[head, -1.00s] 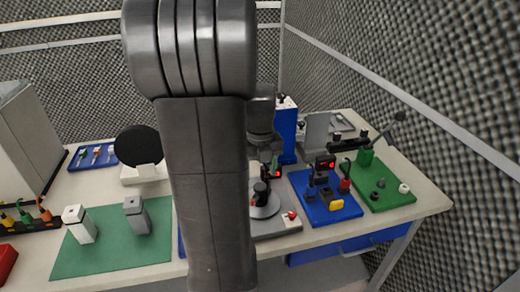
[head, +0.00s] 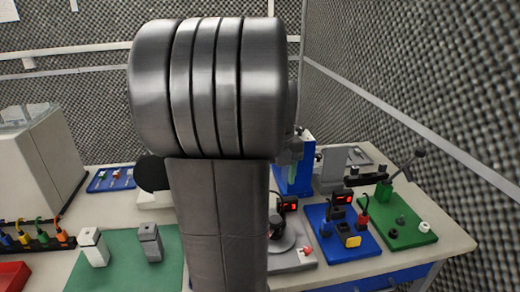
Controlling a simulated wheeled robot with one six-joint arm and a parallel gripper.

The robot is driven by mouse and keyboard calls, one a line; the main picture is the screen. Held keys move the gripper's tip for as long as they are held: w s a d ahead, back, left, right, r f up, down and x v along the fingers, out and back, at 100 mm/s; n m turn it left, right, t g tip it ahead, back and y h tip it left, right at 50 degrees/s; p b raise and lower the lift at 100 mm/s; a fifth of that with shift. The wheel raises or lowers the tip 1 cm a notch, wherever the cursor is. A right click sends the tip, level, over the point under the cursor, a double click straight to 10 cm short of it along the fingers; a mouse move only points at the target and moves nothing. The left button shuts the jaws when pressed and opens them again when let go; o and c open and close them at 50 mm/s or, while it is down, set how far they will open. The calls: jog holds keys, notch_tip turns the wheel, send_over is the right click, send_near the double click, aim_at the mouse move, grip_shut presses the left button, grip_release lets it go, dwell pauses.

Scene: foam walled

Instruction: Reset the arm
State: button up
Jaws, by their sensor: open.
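My own arm (head: 215,120) stands upright in the middle of the head view and covers a large part of the workbench. A small part of its far end (head: 290,150) shows to the right of the big joint, above the bench. The fingertips are hidden behind the arm, so I cannot see the jaws or anything between them.
A green mat (head: 120,265) with two small blocks lies on the left. A grey plate (head: 300,258), a blue board (head: 335,242) and a green board (head: 400,232) with a lever sit on the right. Foam walls (head: 400,60) close in behind and on the right.

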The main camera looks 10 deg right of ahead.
notch_tip(320, 180, down, 14)
jog(key=shift+r, duration=0.25)
jog(key=shift+r, duration=0.15)
dwell(0.3)
notch_tip(320, 180, up, 13)
notch_tip(320, 180, down, 14)
jog(key=shift+r, duration=0.25)
jog(key=shift+r+n, duration=0.1)
jog(key=shift+n, duration=2.1)
